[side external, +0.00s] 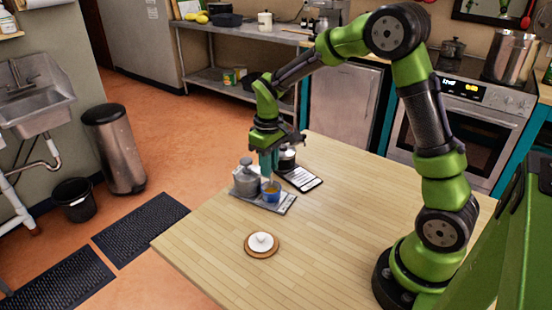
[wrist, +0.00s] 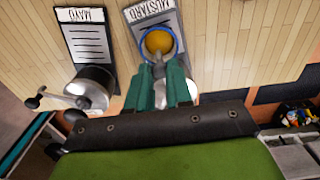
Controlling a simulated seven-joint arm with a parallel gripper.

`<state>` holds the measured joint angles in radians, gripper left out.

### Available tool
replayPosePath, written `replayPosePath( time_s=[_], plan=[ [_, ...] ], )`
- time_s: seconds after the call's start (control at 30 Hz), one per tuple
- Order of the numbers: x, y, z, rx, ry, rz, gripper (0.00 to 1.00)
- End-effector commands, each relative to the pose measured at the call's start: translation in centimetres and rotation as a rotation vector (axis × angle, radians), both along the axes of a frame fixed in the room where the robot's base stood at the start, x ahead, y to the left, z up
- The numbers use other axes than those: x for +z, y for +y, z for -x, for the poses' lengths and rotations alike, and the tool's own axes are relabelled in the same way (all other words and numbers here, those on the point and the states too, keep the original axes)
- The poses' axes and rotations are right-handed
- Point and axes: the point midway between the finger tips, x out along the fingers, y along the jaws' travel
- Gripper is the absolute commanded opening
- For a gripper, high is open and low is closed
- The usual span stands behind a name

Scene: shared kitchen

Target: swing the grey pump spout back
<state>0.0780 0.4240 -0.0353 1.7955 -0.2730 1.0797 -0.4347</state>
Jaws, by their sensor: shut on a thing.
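My gripper (side external: 269,165) reaches down to a grey lidded pot (side external: 246,182) at the table's far left edge. In the wrist view its teal fingers (wrist: 163,72) are shut on the grey pump spout (wrist: 158,58). The spout's tip is over the rim of a blue cup (side external: 271,191) with yellow contents (wrist: 159,40). The cup stands on a grey mat (side external: 286,205) labelled MUSTARD. My fingers and wrist hide most of the grey pot in the wrist view.
A white lidded dish (side external: 261,241) sits on a round wooden board nearer the front. The table's middle and right are clear.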

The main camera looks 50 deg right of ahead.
Motion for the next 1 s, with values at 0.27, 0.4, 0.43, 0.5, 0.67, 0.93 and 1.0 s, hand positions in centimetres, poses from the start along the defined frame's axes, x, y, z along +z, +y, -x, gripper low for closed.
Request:
replayPosePath(
  time_s=[0.27,0.4,0.43,0.5,0.67,0.93,1.0],
  plan=[
    [0.0,-0.2,0.0,0.028,-0.001,0.0,0.0],
    [0.0,-0.7,-0.1,0.087,0.0,0.001,0.0],
    [0.0,-0.8,-0.2,0.105,0.0,0.001,0.0],
    [0.0,-1.1,-0.2,0.152,0.0,0.0,0.0],
    [0.0,-2.1,-0.6,0.287,-0.001,0.0,0.0],
    [0.0,-3.6,-1.6,0.543,-0.001,0.0,0.0],
    [0.0,-3.9,-1.9,0.611,-0.001,0.001,0.0]
  ],
)
